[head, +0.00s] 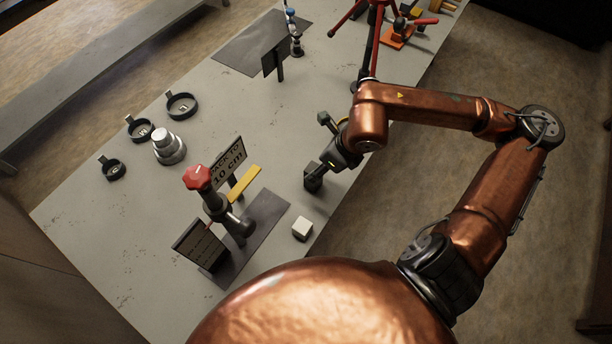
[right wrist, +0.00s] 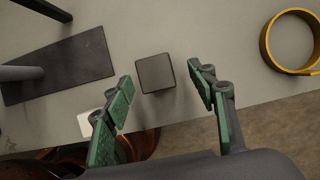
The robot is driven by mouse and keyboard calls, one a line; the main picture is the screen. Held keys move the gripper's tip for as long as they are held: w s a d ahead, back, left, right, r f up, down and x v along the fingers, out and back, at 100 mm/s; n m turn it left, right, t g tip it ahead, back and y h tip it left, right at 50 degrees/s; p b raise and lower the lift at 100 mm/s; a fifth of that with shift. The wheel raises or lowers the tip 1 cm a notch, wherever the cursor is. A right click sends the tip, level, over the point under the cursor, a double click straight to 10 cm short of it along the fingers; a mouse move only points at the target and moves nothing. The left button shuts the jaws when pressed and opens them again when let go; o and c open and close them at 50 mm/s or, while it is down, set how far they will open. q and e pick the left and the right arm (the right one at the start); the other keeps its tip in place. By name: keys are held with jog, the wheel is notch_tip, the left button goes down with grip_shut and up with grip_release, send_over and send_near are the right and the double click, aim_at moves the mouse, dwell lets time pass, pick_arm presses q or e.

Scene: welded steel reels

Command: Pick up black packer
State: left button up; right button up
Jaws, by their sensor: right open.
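The black packer (right wrist: 155,73) is a small dark square block lying on the grey table near its edge. In the head view it shows as a dark block (head: 313,183) just below my right gripper (head: 322,146). In the right wrist view it appears between the two green-padded fingers of my right gripper (right wrist: 160,76), slightly beyond the tips. The fingers are spread, with a visible gap on each side of the block, and hold nothing. The height between fingertips and block is hard to judge. My left gripper is not in view.
A white block (head: 302,230) lies near the packer, beside a dark mat (head: 268,210) bearing a red-knobbed device (head: 198,178) and a sign. A yellow ring (right wrist: 270,42) lies on the packer's other side. Black rings (head: 181,105) and stacked weights (head: 168,148) stand farther left.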

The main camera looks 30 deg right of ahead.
aim_at(314, 188)
jog(key=x, duration=0.3)
jog(key=shift+s+b, duration=0.1)
jog(key=shift+b, duration=0.25)
jog(key=x, duration=0.2)
jog(key=b+x, duration=0.1)
jog(key=x, duration=0.2)
jog(key=shift+w+a+r, duration=0.15)
jog(key=shift+w+a, duration=0.05)
jog(key=shift+a, duration=0.05)
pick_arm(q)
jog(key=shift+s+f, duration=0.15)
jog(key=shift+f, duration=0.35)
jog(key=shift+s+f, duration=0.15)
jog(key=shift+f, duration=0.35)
pick_arm(e)
grip_shut()
